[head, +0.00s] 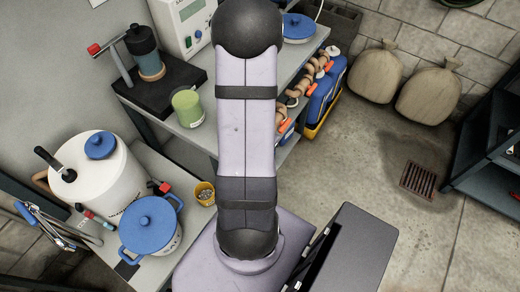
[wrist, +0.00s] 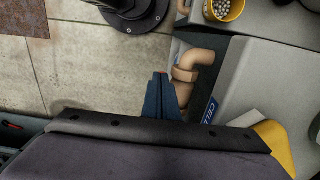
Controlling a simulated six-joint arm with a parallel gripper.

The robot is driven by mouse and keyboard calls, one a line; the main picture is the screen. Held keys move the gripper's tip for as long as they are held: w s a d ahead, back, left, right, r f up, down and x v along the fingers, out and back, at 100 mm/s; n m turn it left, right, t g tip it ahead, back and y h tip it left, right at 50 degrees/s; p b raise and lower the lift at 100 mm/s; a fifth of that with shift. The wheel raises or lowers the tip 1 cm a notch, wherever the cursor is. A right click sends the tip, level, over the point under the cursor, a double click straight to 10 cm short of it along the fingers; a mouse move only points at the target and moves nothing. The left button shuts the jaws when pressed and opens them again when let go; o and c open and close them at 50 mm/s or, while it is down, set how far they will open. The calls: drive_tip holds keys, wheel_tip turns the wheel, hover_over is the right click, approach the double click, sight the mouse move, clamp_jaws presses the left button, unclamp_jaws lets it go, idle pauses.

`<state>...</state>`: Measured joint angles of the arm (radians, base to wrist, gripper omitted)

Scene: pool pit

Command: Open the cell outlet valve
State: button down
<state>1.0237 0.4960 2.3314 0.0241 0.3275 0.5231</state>
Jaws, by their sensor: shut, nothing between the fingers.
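In the head view a tan pipe run with red handles (head: 328,66) stands along the right side of the shelving, partly hidden by my arm. Another red handle (head: 285,126) shows lower on it. I cannot tell which handle is the cell outlet valve. In the wrist view a bent tan pipe (wrist: 190,64) stands just right of my gripper (wrist: 161,76), whose dark blue fingers are shut and empty. A blue label reading "CELL" (wrist: 210,110) is right of the fingers, partly cut off. Any contact between fingers and pipe is unclear. The head view does not show my gripper.
A blue and yellow case (head: 322,105) sits beside the pipe run. A yellow cup of beads (head: 204,193) stands on the lower bench. Sacks (head: 376,73), a floor drain (head: 418,180) and a dark rack (head: 485,140) are at right. The floor between is clear.

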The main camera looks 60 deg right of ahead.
drive_tip(key=shift+a+f, duration=0.5)
drive_tip(key=shift+a, duration=0.25)
drive_tip(key=shift+a+f, duration=0.1)
drive_tip(key=shift+d, duration=0.2)
drive_tip(key=shift+d, duration=0.65)
drive_tip(key=shift+p, duration=0.3)
drive_tip(key=shift+r+p, duration=0.8)
drive_tip(key=shift+r, duration=0.1)
wheel_tip(320, 180, up, 3)
drive_tip(key=p, duration=0.3)
drive_tip(key=shift+d+r, duration=0.1)
drive_tip(key=shift+r, duration=0.05)
drive_tip(key=a+r+b, duration=0.1)
drive_tip(key=a+r, duration=0.5)
drive_tip(key=r, duration=0.1)
drive_tip(key=shift+b, duration=0.35)
drive_tip(key=shift+a, duration=0.1)
